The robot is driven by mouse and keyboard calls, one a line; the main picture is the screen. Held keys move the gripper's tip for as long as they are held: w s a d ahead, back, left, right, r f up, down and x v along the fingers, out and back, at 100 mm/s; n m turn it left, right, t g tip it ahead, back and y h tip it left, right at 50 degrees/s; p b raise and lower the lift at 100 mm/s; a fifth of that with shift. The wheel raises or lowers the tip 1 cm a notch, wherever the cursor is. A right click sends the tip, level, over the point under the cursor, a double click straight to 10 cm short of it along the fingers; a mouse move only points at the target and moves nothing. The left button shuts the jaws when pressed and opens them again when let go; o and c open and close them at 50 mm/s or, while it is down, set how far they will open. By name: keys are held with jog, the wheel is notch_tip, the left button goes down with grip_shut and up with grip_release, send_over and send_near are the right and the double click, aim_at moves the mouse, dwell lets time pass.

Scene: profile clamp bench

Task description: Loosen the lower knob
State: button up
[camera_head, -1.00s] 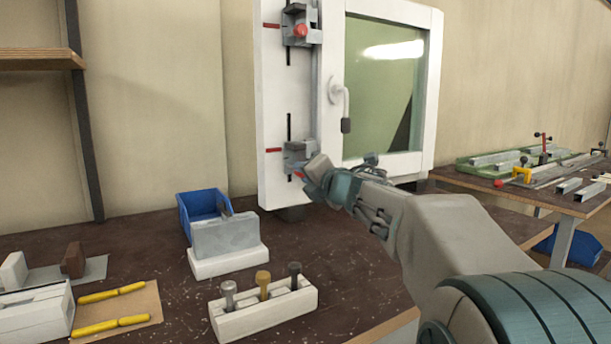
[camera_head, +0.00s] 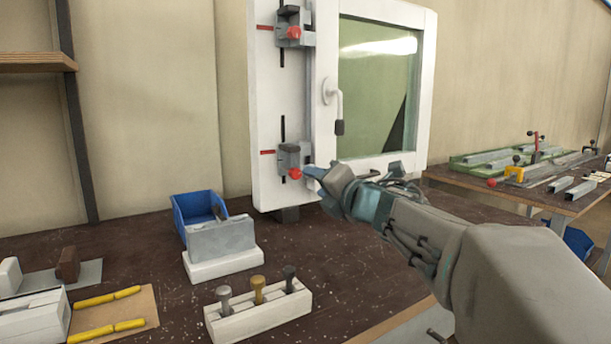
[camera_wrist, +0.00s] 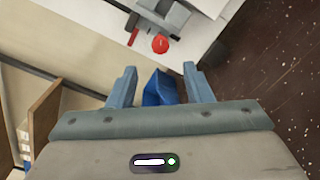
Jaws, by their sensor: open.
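The lower knob (camera_head: 295,173) is a red ball on the front of the lower grey clamp (camera_head: 291,157), which is fixed to the white upright panel (camera_head: 268,100). The upper red knob (camera_head: 294,32) sits on the upper clamp above it. My gripper (camera_head: 313,184) is just right of the lower knob in the head view, its fingertips partly hidden by the wrist. In the wrist view the lower knob (camera_wrist: 160,44) shows beyond the open, empty fingers of my gripper (camera_wrist: 158,78), apart from them.
A blue bin (camera_head: 197,206), a grey block on a white base (camera_head: 226,262) and a white tool holder (camera_head: 263,315) stand on the dark bench. A white-framed window with a handle (camera_head: 339,127) is right of the clamps. Another table (camera_head: 560,200) is at right.

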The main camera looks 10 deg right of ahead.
jog(key=p+v, duration=0.1)
jog(key=v, duration=0.4)
jog(key=shift+s+d, duration=0.1)
jog(key=shift+s, duration=0.25)
jog(key=s+d+r+m+g+h+p, duration=0.1)
jog(key=d+r+m+h+p, duration=0.1)
jog(key=m+h+p, duration=0.4)
jog(key=s+d+r+m+g+h+p, duration=0.2)
jog(key=r+m+p, duration=0.1)
jog(key=m+p, duration=0.65)
jog(key=s+a+f+m+g+y+p, duration=0.1)
jog(key=s+a+m+g+p, duration=0.3)
jog(key=s, duration=0.5)
jog(key=s+a+f+m+g+y+p, duration=0.1)
jog(key=s+a+f+m+g+p, duration=0.2)
jog(key=s+a+m+g+p, duration=0.2)
jog(key=s+m+g+p, duration=0.2)
jog(key=s+m+p, duration=0.2)
jog(key=p, duration=0.1)
jog(key=shift+a+f+y, duration=0.2)
jog(key=shift+a+y, duration=0.05)
jog(key=shift+y, duration=0.15)
